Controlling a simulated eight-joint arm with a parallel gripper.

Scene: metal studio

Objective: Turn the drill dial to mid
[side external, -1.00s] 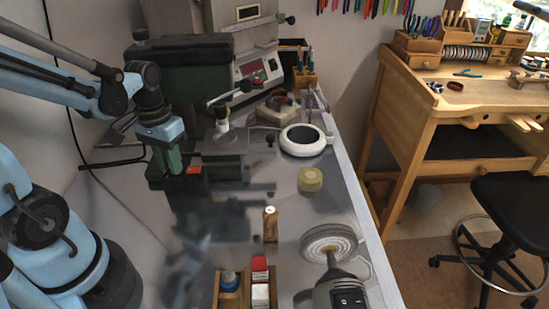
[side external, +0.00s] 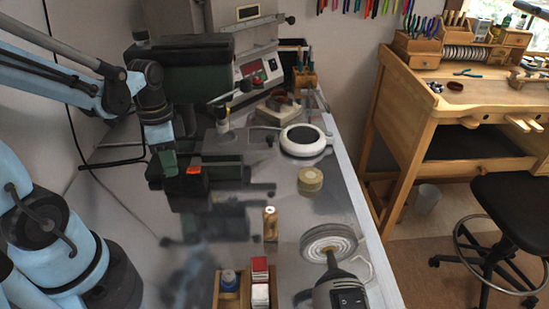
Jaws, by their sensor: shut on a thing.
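A green and black machine (side external: 222,170) with a small orange-red part (side external: 194,170) on top stands at the left side of the metal bench; I take it for the drill. My gripper (side external: 168,165) points down at its left end, left of the orange-red part. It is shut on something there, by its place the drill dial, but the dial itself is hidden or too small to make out. I cannot read its setting.
A round white-rimmed device (side external: 303,140), a yellowish disc (side external: 310,179) and a small wooden cylinder (side external: 270,224) stand to the right. A larger machine with a red display (side external: 254,68) stands behind.

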